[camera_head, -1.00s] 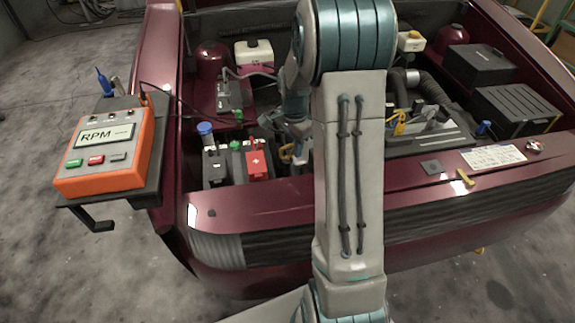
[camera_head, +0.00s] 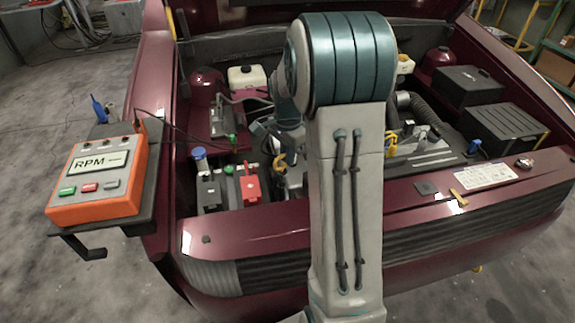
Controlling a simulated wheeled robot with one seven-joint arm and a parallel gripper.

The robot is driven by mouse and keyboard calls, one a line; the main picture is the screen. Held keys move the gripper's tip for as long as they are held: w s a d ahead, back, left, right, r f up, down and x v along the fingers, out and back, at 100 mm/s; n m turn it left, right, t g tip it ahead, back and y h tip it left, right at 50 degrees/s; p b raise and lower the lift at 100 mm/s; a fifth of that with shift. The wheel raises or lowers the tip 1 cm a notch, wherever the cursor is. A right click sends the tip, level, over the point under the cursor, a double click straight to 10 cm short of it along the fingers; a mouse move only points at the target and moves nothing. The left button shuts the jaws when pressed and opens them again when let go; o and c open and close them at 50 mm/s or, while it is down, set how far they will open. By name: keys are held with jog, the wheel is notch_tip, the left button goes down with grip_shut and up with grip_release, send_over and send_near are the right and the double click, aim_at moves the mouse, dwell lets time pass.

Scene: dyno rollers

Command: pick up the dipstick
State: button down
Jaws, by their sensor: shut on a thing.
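My arm stands in front of the engine bay and hides part of it. My gripper (camera_head: 264,142) is small and dark, left of the arm, low over the bay. It is shut on what looks like the dipstick, whose yellow loop handle (camera_head: 279,162) shows right at the fingers. The fingertips and the dipstick's shaft are too small and too hidden to make out. Another yellow handle (camera_head: 391,142) shows just right of the arm, apart from the gripper.
The battery with its red cover (camera_head: 250,187) and a blue-capped part (camera_head: 199,154) lie left of the gripper. The orange RPM meter (camera_head: 98,183) sits on a side tray. The dark red front edge (camera_head: 255,225) runs before the bay. Black boxes (camera_head: 505,125) fill its right side.

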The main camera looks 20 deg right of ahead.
notch_tip(320, 180, up, 24)
jog(key=p, duration=0.9)
jog(key=shift+w+p, duration=0.25)
jog(key=shift+p, duration=0.1)
jog(key=shift+f+p, duration=0.15)
jog(key=shift+p, duration=1.05)
jog(key=shift+f+p, duration=0.3)
jog(key=shift+p, duration=0.4)
jog(key=shift+f, duration=0.1)
